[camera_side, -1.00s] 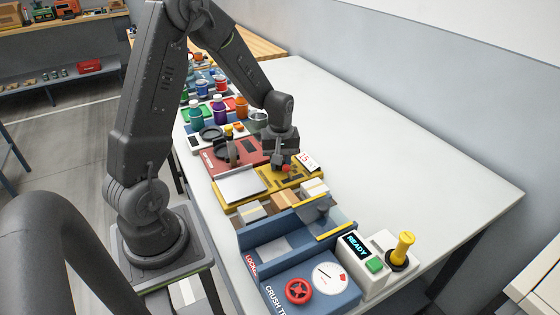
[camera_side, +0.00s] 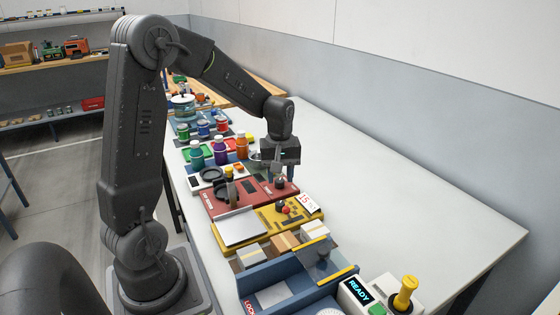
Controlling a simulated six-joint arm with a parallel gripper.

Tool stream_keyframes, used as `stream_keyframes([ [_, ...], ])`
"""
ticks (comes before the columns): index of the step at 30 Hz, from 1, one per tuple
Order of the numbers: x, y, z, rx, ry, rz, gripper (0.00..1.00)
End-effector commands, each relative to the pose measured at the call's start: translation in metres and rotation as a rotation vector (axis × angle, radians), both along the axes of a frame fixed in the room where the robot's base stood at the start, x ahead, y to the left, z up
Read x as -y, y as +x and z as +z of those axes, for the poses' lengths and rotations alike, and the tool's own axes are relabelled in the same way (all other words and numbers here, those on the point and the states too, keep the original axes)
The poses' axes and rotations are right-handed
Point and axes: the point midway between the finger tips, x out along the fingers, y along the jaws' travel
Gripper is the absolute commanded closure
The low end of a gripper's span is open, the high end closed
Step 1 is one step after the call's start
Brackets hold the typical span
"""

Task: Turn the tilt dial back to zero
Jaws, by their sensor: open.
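My gripper (camera_side: 279,181) points down over the right end of a red unit (camera_side: 262,200), with its jaws open and nothing visible between them. Whether it touches the unit cannot be told. Just in front is a yellow unit (camera_side: 266,223) with a small red knob (camera_side: 286,211), dark markings and a white card (camera_side: 308,203) with red figures, too small to read surely. No label clearly names the tilt dial; the red knob may be it. A light grey plate (camera_side: 240,227) covers the yellow unit's left part.
In front stand several boxes (camera_side: 315,230), a blue unit with a yellow-edged flap (camera_side: 322,258) and a box reading READY (camera_side: 358,291) beside a yellow handle (camera_side: 405,291). Coloured jars (camera_side: 220,149) stand behind. The white table (camera_side: 420,220) is bare to the right.

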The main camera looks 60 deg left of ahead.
Motion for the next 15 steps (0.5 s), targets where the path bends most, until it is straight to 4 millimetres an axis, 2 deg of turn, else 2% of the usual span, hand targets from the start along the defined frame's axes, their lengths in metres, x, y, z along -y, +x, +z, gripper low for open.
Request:
stream_keyframes([
  [1,0.000,0.001,0.011,0.005,0.002,0.000,0.60],
  [6,0.000,0.001,0.035,0.003,0.001,0.000,0.60],
  [15,0.000,0.000,0.046,0.000,-0.001,0.000,0.60],
])
